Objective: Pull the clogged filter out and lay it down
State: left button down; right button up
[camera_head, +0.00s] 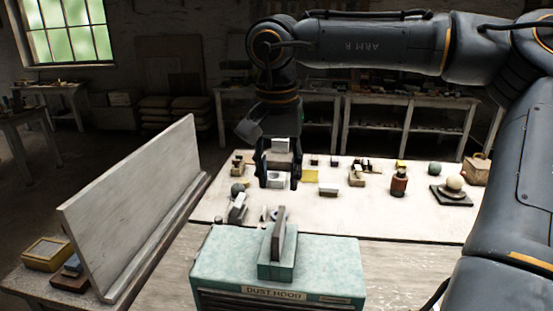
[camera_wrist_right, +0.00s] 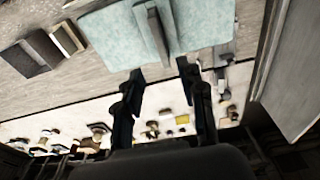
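The teal dust hood (camera_head: 330,268) stands at the front of the table, labelled "DUST HOOD". The filter (camera_head: 278,236) is a thin grey-brown plate standing upright in the raised slot on its top. In the right wrist view the filter (camera_wrist_right: 155,32) shows as a narrow strip across the hood (camera_wrist_right: 205,25). My right gripper (camera_head: 279,186) points down, open and empty, above the table behind the hood. Its two fingers (camera_wrist_right: 160,72) are apart in the wrist view, with the filter beyond the tips, not touched. My left gripper is not in view.
A pale upright board (camera_head: 135,215) stands left of the hood. Small blocks, a brown bottle (camera_head: 398,184) and a ball on a dark base (camera_head: 452,192) crowd the white tabletop behind. A dark tray-like item (camera_wrist_right: 35,55) lies beside the hood in the wrist view.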

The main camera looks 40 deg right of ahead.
aim_at(279, 220)
notch_tip(279, 220, down, 3)
jog(key=shift+s+f, duration=0.1)
jog(key=shift+f, duration=0.05)
jog(key=f, duration=0.2)
jog(key=f+p, duration=0.1)
jog(key=f, duration=0.2)
jog(key=w+d+f, duration=0.1)
jog(key=f, duration=0.1)
jog(key=shift+f+p, duration=0.15)
jog(key=shift+p, duration=0.2)
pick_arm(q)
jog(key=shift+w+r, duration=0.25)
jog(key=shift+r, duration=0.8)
pick_arm(e)
jog(key=shift+f, duration=0.75)
jog(key=shift+c, duration=0.4)
grip_shut()
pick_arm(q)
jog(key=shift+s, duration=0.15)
pick_arm(e)
jog(key=shift+r, duration=0.1)
